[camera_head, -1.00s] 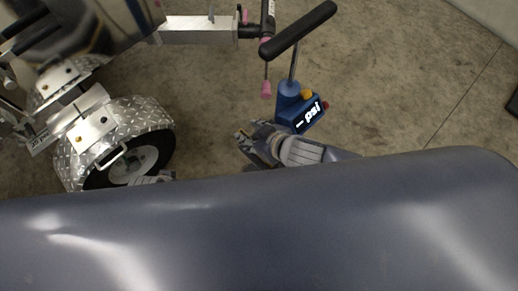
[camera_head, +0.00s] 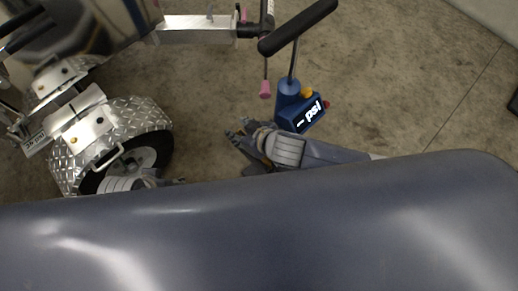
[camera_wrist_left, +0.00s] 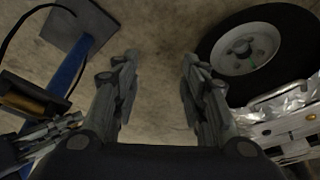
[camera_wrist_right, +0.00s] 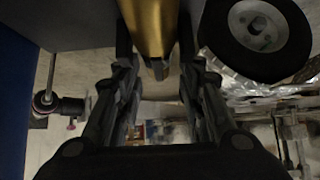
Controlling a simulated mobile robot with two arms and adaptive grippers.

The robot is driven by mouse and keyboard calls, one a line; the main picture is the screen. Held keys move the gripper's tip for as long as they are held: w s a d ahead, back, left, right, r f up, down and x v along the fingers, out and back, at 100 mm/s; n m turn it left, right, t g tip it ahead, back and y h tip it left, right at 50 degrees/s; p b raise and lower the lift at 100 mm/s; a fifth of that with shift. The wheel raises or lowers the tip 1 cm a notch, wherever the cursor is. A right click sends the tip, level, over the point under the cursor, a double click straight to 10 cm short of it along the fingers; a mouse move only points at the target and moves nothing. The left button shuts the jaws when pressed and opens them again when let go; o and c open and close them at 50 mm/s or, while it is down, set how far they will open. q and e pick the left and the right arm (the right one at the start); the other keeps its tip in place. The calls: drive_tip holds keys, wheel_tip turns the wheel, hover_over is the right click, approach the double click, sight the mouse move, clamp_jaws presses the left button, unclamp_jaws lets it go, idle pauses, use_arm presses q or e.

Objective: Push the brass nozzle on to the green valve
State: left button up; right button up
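The brass nozzle (camera_wrist_right: 152,28) hangs between two dark upright parts in the right wrist view. It also shows at the left edge of the left wrist view (camera_wrist_left: 22,101). My right gripper (camera_head: 237,130) is beside the blue pump, open, with its fingers close to the nozzle; contact is unclear. My left gripper (camera_wrist_left: 160,62) is open and empty near the trailer wheel; in the head view the tank partly hides it. A small green spot on the wheel hub, seemingly the green valve (camera_wrist_left: 259,54), shows in the left wrist view.
The blue pump (camera_head: 297,108) with a black handle (camera_head: 298,27) and psi display stands right of my right gripper. The trailer wheel (camera_head: 140,160) sits under a diamond-plate fender (camera_head: 130,117). A grey-blue tank (camera_head: 260,230) fills the foreground. Concrete floor lies open between wheel and pump.

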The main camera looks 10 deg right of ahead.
clamp_jaws()
drive_tip(key=shift+r, duration=0.15)
